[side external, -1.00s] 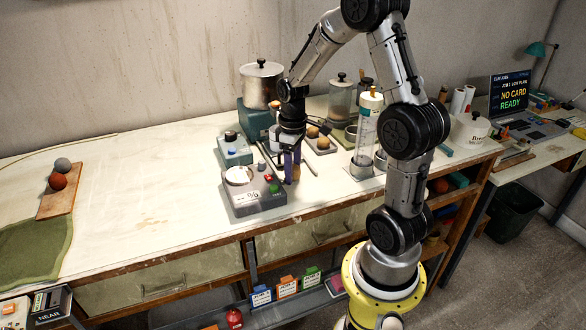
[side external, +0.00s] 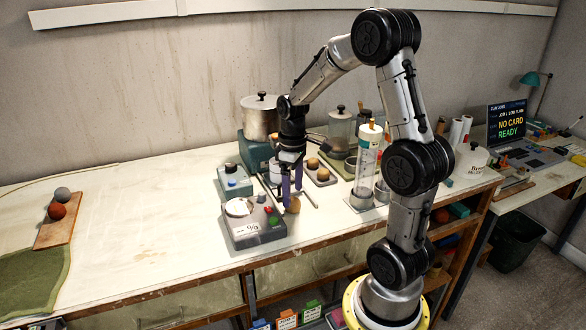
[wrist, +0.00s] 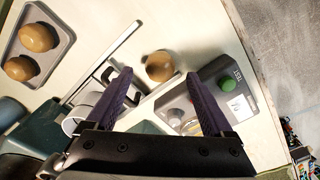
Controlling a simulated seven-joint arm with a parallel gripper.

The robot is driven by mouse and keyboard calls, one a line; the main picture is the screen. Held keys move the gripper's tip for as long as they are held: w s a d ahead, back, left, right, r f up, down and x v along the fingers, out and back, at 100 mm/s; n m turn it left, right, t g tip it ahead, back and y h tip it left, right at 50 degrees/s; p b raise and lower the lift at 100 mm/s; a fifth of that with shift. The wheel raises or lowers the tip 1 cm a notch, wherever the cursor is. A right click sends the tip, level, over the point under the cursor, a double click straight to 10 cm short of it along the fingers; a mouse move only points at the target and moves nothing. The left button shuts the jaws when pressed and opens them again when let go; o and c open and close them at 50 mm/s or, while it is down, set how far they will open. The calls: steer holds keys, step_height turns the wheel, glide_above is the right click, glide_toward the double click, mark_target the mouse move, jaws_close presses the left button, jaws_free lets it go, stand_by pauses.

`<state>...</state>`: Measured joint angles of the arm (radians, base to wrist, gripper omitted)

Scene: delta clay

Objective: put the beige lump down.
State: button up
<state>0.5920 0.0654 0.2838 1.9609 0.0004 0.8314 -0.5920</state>
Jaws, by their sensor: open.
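The beige lump (side external: 293,206) is a small tan ball on the pale worktop, just right of the grey device with the green button. In the wrist view the lump (wrist: 160,66) lies beyond the fingertips, in line with the gap between them. My gripper (side external: 291,195) points down just above the lump, with its purple fingers spread. In the wrist view the gripper (wrist: 157,75) is open, with clear space on both sides of the lump. Nothing is held.
The grey device (side external: 254,224) is close on the lump's left. A tray (wrist: 68,38) with two similar tan lumps (wrist: 38,38) is behind it. A clear cylinder (side external: 369,160) stands to the right. The worktop is free toward the left, before a wooden board (side external: 54,232).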

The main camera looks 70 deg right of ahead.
mark_target(293, 198)
step_height(293, 198, up, 8)
steer(key=s+a+r+t, duration=0.2)
steer(key=s+a, duration=0.3)
steer(key=a, duration=0.4)
steer(key=s+a+r+t, duration=0.2)
steer(key=s+a, duration=0.4)
steer(key=a, duration=0.3)
steer(key=shift+a+t, duration=0.25)
steer(key=shift+t, duration=0.45)
steer(key=shift+s+a+f, duration=0.1)
steer(key=shift+s+a, duration=0.05)
steer(key=shift+s, duration=0.1)
steer(key=c, duration=0.3)
steer(key=shift+c, duration=0.2)
